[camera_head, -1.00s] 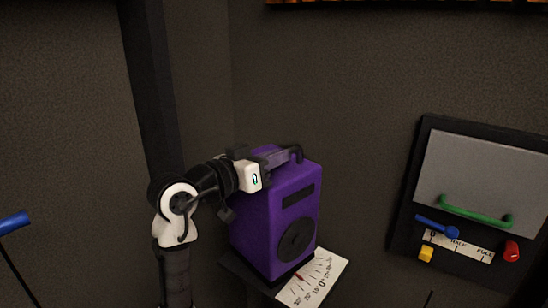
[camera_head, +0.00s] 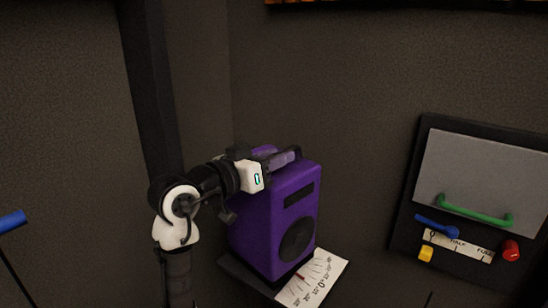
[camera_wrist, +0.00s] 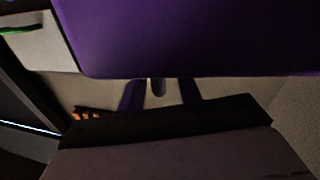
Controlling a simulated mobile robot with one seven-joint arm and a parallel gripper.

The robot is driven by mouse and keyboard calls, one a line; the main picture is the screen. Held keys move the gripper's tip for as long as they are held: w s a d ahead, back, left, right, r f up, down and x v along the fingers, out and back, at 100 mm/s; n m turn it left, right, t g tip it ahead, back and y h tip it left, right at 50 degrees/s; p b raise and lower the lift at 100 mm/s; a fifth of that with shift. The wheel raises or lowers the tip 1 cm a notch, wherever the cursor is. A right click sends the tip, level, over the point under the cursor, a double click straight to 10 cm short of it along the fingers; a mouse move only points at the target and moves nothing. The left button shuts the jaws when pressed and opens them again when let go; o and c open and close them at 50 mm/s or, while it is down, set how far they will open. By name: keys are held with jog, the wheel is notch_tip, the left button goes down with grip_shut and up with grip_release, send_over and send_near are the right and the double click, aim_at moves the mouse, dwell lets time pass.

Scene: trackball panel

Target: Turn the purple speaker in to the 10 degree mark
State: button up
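The purple speaker (camera_head: 268,215) stands upright on a dark platform, its round dark cone facing front right. My gripper (camera_head: 283,157) reaches over the speaker's top at the handle.
A wall panel (camera_head: 470,170) with a green handle (camera_head: 475,212), a blue lever (camera_head: 437,226), a yellow knob (camera_head: 426,253) and a red knob (camera_head: 510,250) is at the right. Dark walls stand behind the speaker. A blue-ended rod (camera_head: 13,222) is at far left.

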jog(key=b+v, duration=0.4)
jog(key=v, duration=0.9)
jog(key=shift+s+a, duration=0.3)
jog(key=shift+s, duration=0.1)
